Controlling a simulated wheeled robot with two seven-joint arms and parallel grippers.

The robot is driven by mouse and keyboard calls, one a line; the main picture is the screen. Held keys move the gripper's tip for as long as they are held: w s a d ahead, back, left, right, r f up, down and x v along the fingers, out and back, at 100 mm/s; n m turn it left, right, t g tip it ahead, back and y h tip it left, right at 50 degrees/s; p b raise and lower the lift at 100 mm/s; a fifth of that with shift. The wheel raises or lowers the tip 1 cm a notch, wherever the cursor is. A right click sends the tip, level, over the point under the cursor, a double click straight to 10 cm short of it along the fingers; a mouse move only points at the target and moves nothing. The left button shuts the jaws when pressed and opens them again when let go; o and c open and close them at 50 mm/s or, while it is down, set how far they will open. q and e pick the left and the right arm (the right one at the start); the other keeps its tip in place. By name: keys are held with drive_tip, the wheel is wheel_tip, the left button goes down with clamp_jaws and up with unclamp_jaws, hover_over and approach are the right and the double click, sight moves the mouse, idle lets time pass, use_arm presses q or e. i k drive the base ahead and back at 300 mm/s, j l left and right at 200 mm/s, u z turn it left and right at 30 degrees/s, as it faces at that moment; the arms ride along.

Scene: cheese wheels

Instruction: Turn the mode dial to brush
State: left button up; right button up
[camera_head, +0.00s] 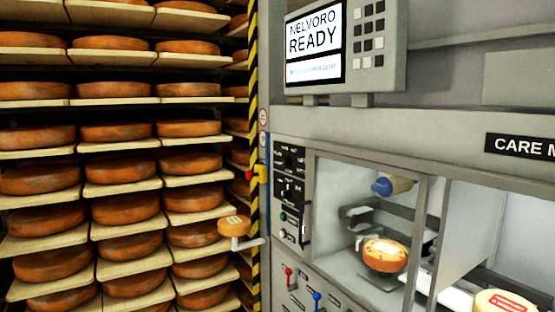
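A black control panel (290,188) with small white markings, dark knobs and buttons runs down the left front of the grey machine (420,115). The mode dial is too small to pick out surely among these controls, and its setting cannot be read. Neither of my grippers shows in the head view.
A screen (314,45) reading "NELVORO READY" sits above. A windowed chamber holds a cheese wheel (385,255) under a blue roller (393,186). Red (289,277) and blue (317,299) levers stand below the panel. Cheese shelves (120,188) fill the left.

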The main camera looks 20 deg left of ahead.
sight(286, 162)
drive_tip(key=i+j, duration=0.8)
drive_tip(key=i, duration=0.15)
